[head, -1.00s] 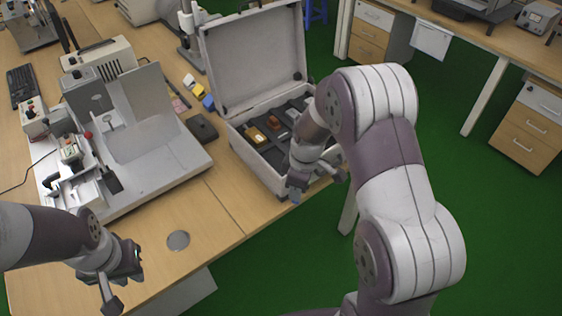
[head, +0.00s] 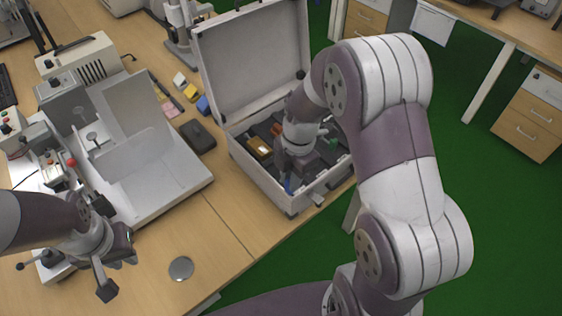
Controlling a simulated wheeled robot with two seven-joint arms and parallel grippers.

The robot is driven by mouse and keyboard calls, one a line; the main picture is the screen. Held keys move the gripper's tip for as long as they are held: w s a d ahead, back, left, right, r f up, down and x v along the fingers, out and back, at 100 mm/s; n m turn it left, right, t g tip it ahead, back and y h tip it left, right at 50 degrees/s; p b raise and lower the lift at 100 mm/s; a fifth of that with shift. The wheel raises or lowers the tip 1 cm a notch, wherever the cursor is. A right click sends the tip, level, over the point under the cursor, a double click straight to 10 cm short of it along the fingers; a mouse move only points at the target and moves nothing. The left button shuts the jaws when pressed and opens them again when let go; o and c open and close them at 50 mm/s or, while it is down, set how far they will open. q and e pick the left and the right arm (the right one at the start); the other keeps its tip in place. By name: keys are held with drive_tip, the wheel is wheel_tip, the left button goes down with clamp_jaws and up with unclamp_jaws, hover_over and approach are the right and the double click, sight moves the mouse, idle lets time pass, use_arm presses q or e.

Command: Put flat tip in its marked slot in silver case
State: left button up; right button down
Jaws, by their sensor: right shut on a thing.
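The silver case (head: 262,190) stands open on the table's right edge, its lid raised at the back. Dark compartments inside hold several small items, including a yellow-brown piece (head: 259,145). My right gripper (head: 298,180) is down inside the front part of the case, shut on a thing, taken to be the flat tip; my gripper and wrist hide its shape. A small blue part shows at the gripper's left side. The marked slot cannot be made out. My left gripper (head: 117,268) is empty above the table at the lower left, its fingers apart.
A white device with a clear panel (head: 140,140) fills the left of the table. Table around the disc is clear.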

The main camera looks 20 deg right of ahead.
drive_tip(key=w+d+f, duration=0.1)
drive_tip(key=w+f, duration=0.1)
drive_tip(key=w, duration=0.1)
drive_tip(key=w+d+f+p, duration=0.1)
drive_tip(key=w+f, duration=0.1)
drive_tip(key=w, duration=0.1)
drive_tip(key=w+d+f+p, duration=0.1)
drive_tip(key=w+d+f, duration=0.1)
drive_tip(key=w, duration=0.2)
drive_tip(key=shift+w+f, duration=0.1)
drive_tip(key=shift+f, duration=0.25)
wheel_tip(320, 180, down, 4)
drive_tip(key=shift+a+r+p, duration=0.1)
drive_tip(key=shift+r+p, duration=0.1)
drive_tip(key=shift+p, duration=0.6)
drive_tip(key=shift+f, duration=0.15)
drive_tip(key=shift+f+b, duration=0.2)
drive_tip(key=shift+b, duration=0.1)
drive_tip(key=c, duration=1)
unclamp_jaws()
drive_tip(key=shift+r, duration=0.1)
